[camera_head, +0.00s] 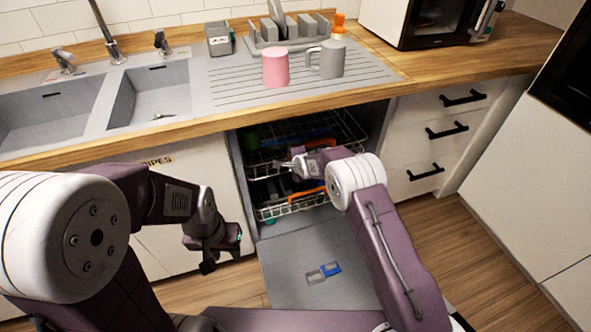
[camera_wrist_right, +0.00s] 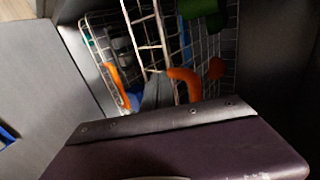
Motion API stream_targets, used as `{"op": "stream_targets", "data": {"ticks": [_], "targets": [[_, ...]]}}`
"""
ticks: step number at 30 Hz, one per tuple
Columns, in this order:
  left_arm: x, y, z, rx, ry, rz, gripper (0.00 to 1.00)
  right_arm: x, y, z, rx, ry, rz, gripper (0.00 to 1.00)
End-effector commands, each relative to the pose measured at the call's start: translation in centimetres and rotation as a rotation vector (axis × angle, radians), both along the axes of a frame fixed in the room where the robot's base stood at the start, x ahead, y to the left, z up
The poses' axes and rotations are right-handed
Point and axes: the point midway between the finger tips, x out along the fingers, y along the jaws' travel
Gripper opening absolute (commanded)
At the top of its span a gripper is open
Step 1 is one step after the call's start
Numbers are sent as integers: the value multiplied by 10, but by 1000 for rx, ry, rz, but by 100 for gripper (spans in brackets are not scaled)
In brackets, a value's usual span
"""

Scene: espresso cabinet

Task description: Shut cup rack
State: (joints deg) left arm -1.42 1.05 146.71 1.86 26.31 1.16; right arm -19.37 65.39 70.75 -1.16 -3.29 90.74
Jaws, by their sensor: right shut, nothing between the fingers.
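A dishwasher stands open under the counter, its door (camera_head: 305,270) folded down flat. The upper wire rack (camera_head: 352,128), which I take as the cup rack, sits inside the cavity with a green item and a blue item in it. The lower wire rack (camera_head: 270,212) sits below, with orange-handled items. In the right wrist view wire racks (camera_wrist_right: 215,45) show at an angle. My right gripper (camera_head: 287,164) is shut and empty at the front of the racks; contact with a rack cannot be told. My left gripper (camera_head: 222,255) hangs left of the open door, apart from the racks; its jaws are unclear.
A blue and grey piece (camera_head: 323,272) lies on the open door. A pink mug (camera_head: 276,68) and a grey mug (camera_head: 327,60) stand on the drainer above. Drawers (camera_head: 447,130) are to the right, sinks (camera_head: 150,95) to the left.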

Motion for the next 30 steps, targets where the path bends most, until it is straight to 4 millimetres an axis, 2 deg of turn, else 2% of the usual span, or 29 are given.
{"op": "stream_targets", "data": {"ticks": [1,3,9,30], "targets": [[0,0,11,0,0,0,36,7,2,5,0,1,-1,0],[0,0,18,0,0,0,36,14,5,5,0,1,-2,0],[0,0,27,0,0,0,36,25,10,3,3,2,2,0],[0,0,27,0,0,0,36,27,12,1,5,2,4,0]]}}
